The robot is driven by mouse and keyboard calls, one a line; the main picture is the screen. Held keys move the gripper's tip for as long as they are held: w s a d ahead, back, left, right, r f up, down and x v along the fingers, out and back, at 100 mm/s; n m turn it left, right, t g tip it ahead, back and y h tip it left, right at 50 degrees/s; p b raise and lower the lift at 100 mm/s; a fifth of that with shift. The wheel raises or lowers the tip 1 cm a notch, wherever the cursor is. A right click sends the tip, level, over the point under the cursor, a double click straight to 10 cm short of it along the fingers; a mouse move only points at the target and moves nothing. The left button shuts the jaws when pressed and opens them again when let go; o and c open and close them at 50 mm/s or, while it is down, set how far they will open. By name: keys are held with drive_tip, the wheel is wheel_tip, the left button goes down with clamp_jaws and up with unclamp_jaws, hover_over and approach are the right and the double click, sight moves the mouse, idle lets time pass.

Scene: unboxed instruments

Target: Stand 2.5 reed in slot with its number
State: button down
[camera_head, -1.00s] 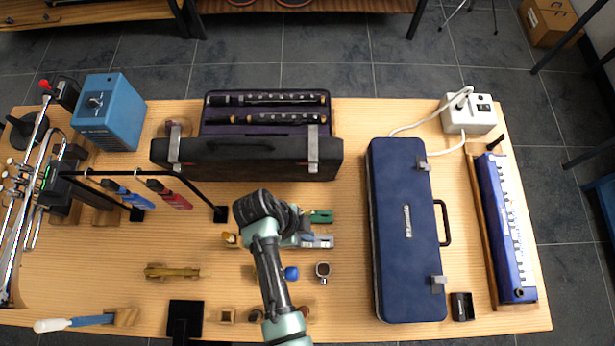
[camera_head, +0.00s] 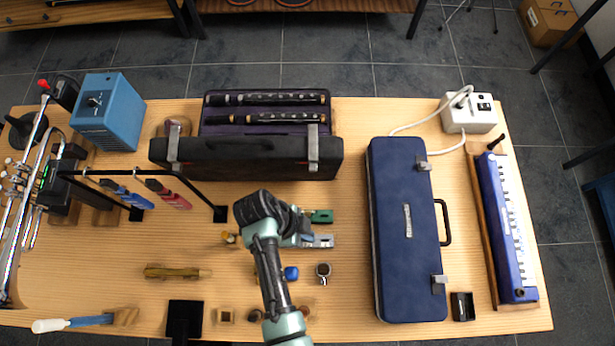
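My arm reaches up from the bottom edge, and its dark wrist joint (camera_head: 262,208) hides the spot beneath it. A small yellowish piece (camera_head: 229,238) shows left of the wrist.
A blue case (camera_head: 390,255) lies right of the arm, and an open black case (camera_head: 235,160) with dark instrument parts stands behind it. A black rack (camera_head: 150,182) stands left. A blue item (camera_head: 291,273) and a dark round-topped piece (camera_head: 323,270) sit in front. Bare wood lies between.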

drive_tip(key=shift+f+b, duration=1.2)
drive_tip(key=shift+f, duration=0.45)
idle(1.5)
idle(0.4)
drive_tip(key=c, duration=1)
unclamp_jaws()
drive_tip(key=shift+r, duration=0.15)
drive_tip(key=v, duration=1.2)
drive_tip(key=shift+r+b, duration=0.35)
drive_tip(key=shift+r, duration=0.05)
drive_tip(key=shift+a, duration=0.1)
